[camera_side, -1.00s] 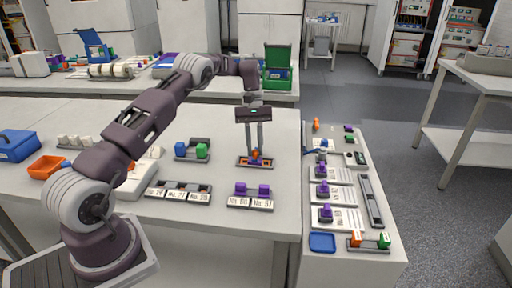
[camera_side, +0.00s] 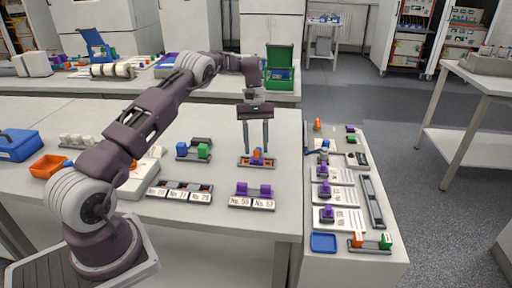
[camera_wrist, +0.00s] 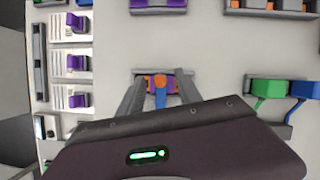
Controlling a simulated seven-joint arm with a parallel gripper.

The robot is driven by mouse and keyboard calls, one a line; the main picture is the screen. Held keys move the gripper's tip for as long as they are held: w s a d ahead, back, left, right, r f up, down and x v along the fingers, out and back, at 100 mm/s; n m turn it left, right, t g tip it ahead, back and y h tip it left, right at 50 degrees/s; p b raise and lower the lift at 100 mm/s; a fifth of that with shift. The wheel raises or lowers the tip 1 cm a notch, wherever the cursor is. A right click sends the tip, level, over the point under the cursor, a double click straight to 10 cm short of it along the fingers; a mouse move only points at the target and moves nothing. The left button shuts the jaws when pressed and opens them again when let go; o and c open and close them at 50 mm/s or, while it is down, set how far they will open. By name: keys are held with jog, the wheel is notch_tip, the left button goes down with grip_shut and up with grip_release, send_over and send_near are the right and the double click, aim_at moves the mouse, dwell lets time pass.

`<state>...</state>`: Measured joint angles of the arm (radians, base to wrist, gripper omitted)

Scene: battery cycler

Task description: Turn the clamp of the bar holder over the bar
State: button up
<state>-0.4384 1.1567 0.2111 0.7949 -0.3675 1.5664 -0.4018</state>
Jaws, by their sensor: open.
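The bar holder (camera_side: 258,163) is a low grey-framed base with orange-brown inside, standing alone on the table. In the wrist view the holder (camera_wrist: 150,72) shows purple and orange parts. The clamp (camera_wrist: 161,98) shows as a blue arm with an orange knob at its top, pointing down the picture. Whether it lies across the bar, I cannot tell; the bar is not clearly distinguishable. My gripper (camera_side: 257,150) is open, pointing down, with its fingers on either side of the clamp. In the wrist view both fingers of my gripper (camera_wrist: 160,98) stand apart from the clamp.
A labelled grey rack (camera_side: 180,192) and a green-and-blue fixture (camera_side: 194,151) are to the left. The right side bench (camera_side: 335,265) carries several purple-topped units. Table around the holder is clear.

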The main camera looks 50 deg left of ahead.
notch_tip(320, 180, up, 9)
jog(key=shift+r, duration=0.1)
notch_tip(320, 180, up, 6)
jog(key=t, duration=0.1)
send_over(256, 150)
jog(key=d, duration=0.3)
jog(key=s+d+r+m+t+y, duration=0.25)
jog(key=s+d+r+m, duration=0.25)
jog(key=s+d+r, duration=0.5)
jog(key=s+d+f+m+t, duration=0.2)
jog(key=s+d+m, duration=0.1)
jog(key=s, duration=0.8)
jog(key=s+d+f+m+t+y, duration=0.1)
jog(key=s+d+f+m+t, duration=0.1)
jog(key=s, duration=0.8)
jog(key=shift+s+d+f+m, duration=0.4)
jog(key=shift+d+f+m, duration=0.15)
jog(key=shift+d+m, duration=0.4)
jog(key=shift+t+y, duration=0.25)
